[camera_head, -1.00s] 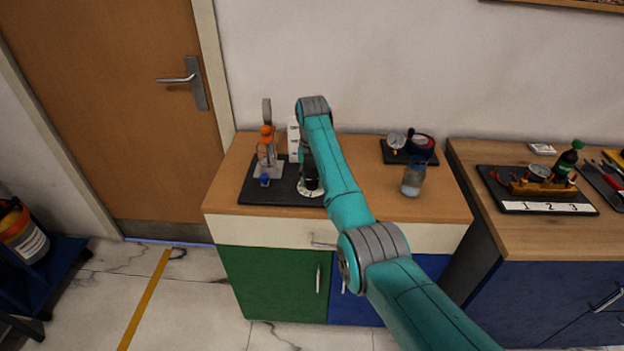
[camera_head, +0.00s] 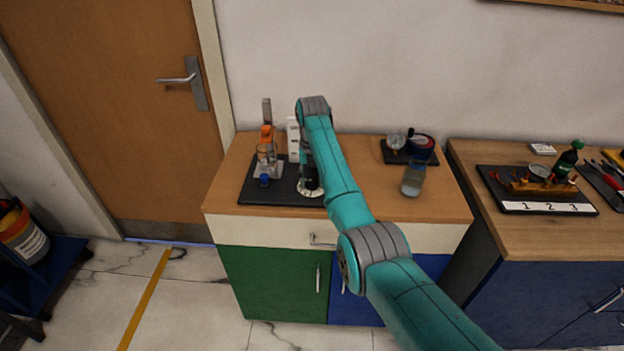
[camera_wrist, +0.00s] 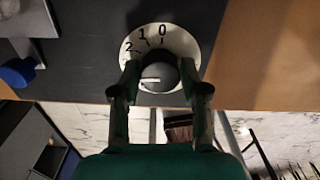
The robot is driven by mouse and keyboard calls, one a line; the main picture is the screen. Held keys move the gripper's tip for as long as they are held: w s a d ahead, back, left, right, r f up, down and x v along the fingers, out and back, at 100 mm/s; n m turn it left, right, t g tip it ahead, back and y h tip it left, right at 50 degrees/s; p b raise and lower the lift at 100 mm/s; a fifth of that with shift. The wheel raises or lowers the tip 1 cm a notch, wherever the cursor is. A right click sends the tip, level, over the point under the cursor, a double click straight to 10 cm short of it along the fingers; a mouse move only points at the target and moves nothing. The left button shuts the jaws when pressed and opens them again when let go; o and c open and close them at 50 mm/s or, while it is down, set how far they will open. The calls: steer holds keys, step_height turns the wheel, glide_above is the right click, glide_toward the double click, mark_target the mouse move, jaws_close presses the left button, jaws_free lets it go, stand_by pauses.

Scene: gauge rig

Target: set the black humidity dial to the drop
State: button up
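The black humidity dial (camera_wrist: 158,72) is a round knob with a white line that points left in the wrist view. It sits on a white scale disc (camera_wrist: 180,42) marked 0, 1 and 2; I cannot make out a drop mark. My gripper (camera_wrist: 159,69) has one finger on each side of the knob, and both fingertips appear to press against it. The fingers hide the lower sides of the disc. In the head view the disc (camera_head: 310,192) shows at the front of a black board (camera_head: 262,194), partly behind my arm.
An orange-topped device (camera_head: 267,150) with a blue knob (camera_head: 264,181) stands left of the dial, with a white block (camera_head: 293,138) behind. A bottle (camera_head: 413,180) and a gauge (camera_head: 396,142) stand to the right. The cabinet's front edge is close to the dial.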

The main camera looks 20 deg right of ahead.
mark_target(312, 180)
steer(key=shift+o, duration=1)
steer(key=shift+r, duration=3.75)
